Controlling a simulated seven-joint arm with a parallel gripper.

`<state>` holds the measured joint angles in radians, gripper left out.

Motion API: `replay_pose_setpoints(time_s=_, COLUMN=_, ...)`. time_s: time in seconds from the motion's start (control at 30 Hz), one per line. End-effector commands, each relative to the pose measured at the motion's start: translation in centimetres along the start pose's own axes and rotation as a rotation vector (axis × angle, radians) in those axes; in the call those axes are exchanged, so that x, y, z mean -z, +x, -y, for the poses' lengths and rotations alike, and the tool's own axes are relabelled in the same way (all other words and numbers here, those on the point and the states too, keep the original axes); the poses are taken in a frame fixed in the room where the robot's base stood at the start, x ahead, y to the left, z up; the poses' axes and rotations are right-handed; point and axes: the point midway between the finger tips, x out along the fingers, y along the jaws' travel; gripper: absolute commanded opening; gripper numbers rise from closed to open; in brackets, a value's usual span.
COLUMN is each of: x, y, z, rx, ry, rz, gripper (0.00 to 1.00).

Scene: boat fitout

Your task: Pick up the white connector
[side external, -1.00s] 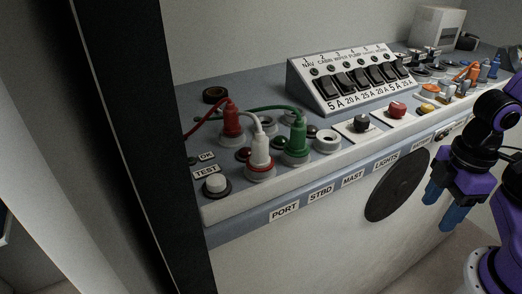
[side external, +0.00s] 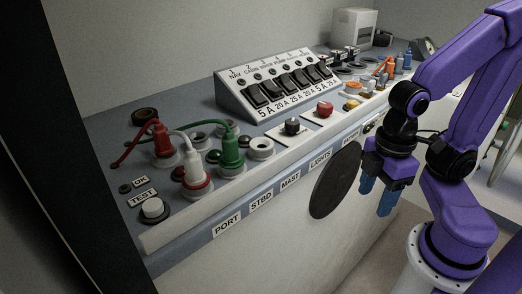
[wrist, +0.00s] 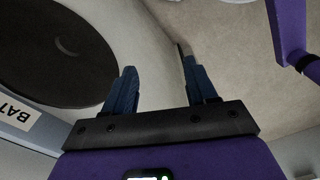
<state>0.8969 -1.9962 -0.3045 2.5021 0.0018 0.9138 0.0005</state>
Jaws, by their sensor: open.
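The white connector (side external: 195,166) stands upright at the front left of the panel in the side view, in a socket with a red ring, with a white cable from its top. A red connector (side external: 161,138) is behind it to the left, and a green connector (side external: 230,148) is to its right. My gripper (side external: 376,194) is well to the right, in front of the panel's front face beside a black disc, fingers pointing down. It is open and empty; the wrist view shows the two blue fingers apart (wrist: 156,68). The white connector is not in the wrist view.
The black disc (side external: 335,180) is on the panel's front face, close left of my gripper. A sloped switch box (side external: 270,84) rises behind the sockets. Red (side external: 324,108) and black (side external: 292,126) knobs stand along the front. A white TEST button (side external: 152,208) is at the left end.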

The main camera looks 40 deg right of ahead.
Motion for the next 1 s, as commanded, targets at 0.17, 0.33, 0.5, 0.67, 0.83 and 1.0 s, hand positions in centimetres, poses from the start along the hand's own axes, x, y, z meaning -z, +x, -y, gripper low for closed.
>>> replay_pose_setpoints(time_s=0.17, x=0.0, y=0.0, z=0.0, rx=0.0, ry=0.0, rz=0.0, gripper=0.57)
replay_pose_setpoints(time_s=0.33, x=0.0, y=-0.1, z=0.0, rx=0.0, ry=0.0, rz=0.0, gripper=0.57)
replay_pose_setpoints(time_s=0.5, x=0.3, y=-2.6, z=0.0, rx=0.0, ry=0.0, rz=-0.011, gripper=0.57)
replay_pose_setpoints(time_s=0.67, x=0.6, y=-8.6, z=0.0, rx=0.0, ry=-0.003, rz=-0.018, gripper=0.57)
replay_pose_setpoints(time_s=0.83, x=0.7, y=-15.4, z=0.0, rx=0.001, ry=-0.002, rz=-0.014, gripper=0.57)
replay_pose_setpoints(time_s=1.0, x=0.8, y=-20.1, z=0.0, rx=0.0, ry=-0.001, rz=-0.008, gripper=0.57)
